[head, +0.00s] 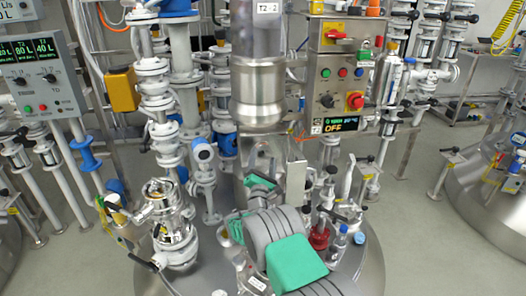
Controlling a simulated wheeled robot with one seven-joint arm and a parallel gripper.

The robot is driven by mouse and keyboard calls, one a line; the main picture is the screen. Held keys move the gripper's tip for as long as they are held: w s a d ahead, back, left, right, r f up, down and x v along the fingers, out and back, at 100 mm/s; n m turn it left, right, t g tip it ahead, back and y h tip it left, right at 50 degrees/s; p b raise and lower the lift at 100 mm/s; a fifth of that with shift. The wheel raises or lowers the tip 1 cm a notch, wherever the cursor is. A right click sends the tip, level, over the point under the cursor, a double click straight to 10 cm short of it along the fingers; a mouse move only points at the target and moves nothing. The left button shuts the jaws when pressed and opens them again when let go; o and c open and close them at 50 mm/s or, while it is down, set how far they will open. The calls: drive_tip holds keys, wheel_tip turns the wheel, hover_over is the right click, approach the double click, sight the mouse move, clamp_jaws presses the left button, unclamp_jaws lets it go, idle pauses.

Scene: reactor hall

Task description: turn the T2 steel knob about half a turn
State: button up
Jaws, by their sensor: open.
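The T2 label (267,8) is on the vertical column at the top middle, above a steel cone-shaped section (261,95). Below the cone hangs a narrower clear or shiny part (264,150). I cannot make out the T2 steel knob for certain; my arm covers part of the area beneath the column. My grey and green arm reaches up from the bottom middle. Its end, my gripper (263,181), is just below the column. It is open, but its fingertips are small and partly hidden, and I cannot tell whether they touch anything.
A control box (339,75) with buttons and a black knob hangs right of the column. Valves and a red-based fitting (319,237) crowd the steel vessel lid (355,275) around my arm. A white valve stack (172,228) stands left. Open floor (415,235) lies right.

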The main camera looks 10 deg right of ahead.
sight(263, 157)
drive_tip(key=x, duration=0.3)
drive_tip(key=shift+w, duration=0.1)
drive_tip(key=shift+c, duration=0.3)
drive_tip(key=c, duration=1.2)
